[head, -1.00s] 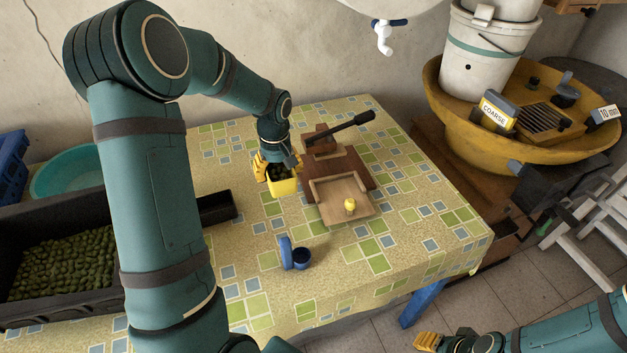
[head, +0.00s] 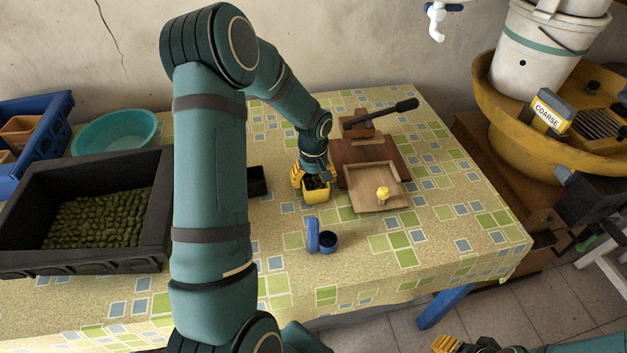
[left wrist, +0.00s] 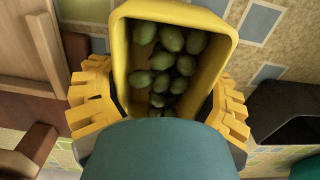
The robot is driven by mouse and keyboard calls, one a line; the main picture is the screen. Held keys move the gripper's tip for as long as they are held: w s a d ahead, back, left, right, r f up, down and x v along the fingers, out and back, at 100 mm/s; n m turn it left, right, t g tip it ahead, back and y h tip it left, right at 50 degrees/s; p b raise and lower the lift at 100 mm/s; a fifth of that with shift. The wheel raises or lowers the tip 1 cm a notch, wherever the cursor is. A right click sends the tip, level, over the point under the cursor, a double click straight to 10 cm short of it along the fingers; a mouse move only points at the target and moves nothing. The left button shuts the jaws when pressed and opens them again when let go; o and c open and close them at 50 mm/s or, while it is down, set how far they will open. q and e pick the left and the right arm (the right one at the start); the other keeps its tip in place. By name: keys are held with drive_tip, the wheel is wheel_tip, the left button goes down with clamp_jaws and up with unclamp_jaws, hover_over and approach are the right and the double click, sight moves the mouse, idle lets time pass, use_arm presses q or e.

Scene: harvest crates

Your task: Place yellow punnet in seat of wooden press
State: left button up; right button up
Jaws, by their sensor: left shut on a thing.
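My left gripper (head: 313,178) is shut on the yellow punnet (head: 316,196), one yellow finger on each side of it. The punnet is just left of the wooden press (head: 400,152), which has a brown base, an upright block and a dark lever. A light wooden tray part (head: 362,198) with low walls and a yellow knob lies at the press's front. My right gripper (head: 447,344) is at the bottom edge, partly cut off.
A blue-and-dark cup-like item (head: 328,242) stands in front of the punnet. A small black tray (head: 257,181) is to its left. A large black crate (head: 160,200) of green fruits and a teal basin (head: 116,129) are further left. The tablecloth's front right is clear.

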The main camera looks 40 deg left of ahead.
use_arm(q)
drive_tip(key=o, duration=1.1)
drive_tip(key=shift+f, duration=0.1)
